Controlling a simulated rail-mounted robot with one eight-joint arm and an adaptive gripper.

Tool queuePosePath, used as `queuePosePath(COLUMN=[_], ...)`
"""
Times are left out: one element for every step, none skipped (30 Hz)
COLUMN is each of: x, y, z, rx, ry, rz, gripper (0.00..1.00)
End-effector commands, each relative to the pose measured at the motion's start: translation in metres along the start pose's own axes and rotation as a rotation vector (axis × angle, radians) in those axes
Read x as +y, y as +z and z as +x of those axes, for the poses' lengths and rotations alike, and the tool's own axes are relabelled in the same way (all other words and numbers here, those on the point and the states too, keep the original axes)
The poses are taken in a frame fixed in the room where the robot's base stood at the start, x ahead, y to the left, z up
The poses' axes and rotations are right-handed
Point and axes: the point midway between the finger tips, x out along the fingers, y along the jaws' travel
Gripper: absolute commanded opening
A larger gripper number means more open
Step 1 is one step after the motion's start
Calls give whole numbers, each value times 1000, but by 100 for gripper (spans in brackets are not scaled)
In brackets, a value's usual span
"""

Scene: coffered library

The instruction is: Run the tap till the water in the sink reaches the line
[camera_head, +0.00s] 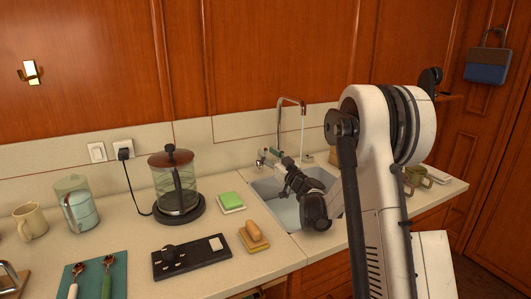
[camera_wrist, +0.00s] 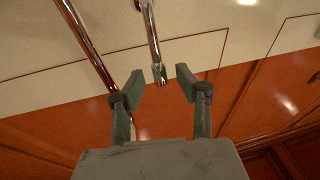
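The sink (camera_head: 284,212) is a grey-blue basin set in the counter, partly hidden by my arm. A chrome tap (camera_head: 281,118) arches over it, and a thin pale stream (camera_head: 303,138) seems to fall from its spout. I cannot make out the water level or the line. My gripper (camera_head: 270,153) is over the sink's back left, close to a small chrome fitting (camera_head: 259,162); contact is unclear. In the wrist view my gripper (camera_wrist: 159,86) is open, its fingers apart with nothing clamped between them. Chrome tap pipes (camera_wrist: 88,45) show beyond them.
Left of the sink are a green-topped sponge (camera_head: 230,201), a wooden-handled brush (camera_head: 253,236), a glass kettle (camera_head: 176,182) on its base and a black panel (camera_head: 191,258). A wood-panelled wall stands behind.

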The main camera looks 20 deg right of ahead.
Motion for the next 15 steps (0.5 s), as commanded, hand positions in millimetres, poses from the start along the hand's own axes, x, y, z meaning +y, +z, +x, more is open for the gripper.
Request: queuePosePath(x=[0,0,0,0,0,0,0,0,0,0,0,0,0,0,0], y=[0,0,0,0,0,0,0,0,0,0,0,0,0,0,0], z=[-9,-14,-21,-26,-30,-36,-40,-43,-47,-50,-52,-54,-55,-56,-57], rx=[0,0,0,-1,-1,-1,0,0,0,0,0,0,0,0,0], ry=[1,1,1,2,2,2,1,1,0,0,0,0,0,0,0], rz=[-1,-1,-1,-1,-1,0,0,0,0,0,0,0,0,0,0], gripper=[33,33,33,33,33,33,33,33,33,33,33,33,33,33,33])
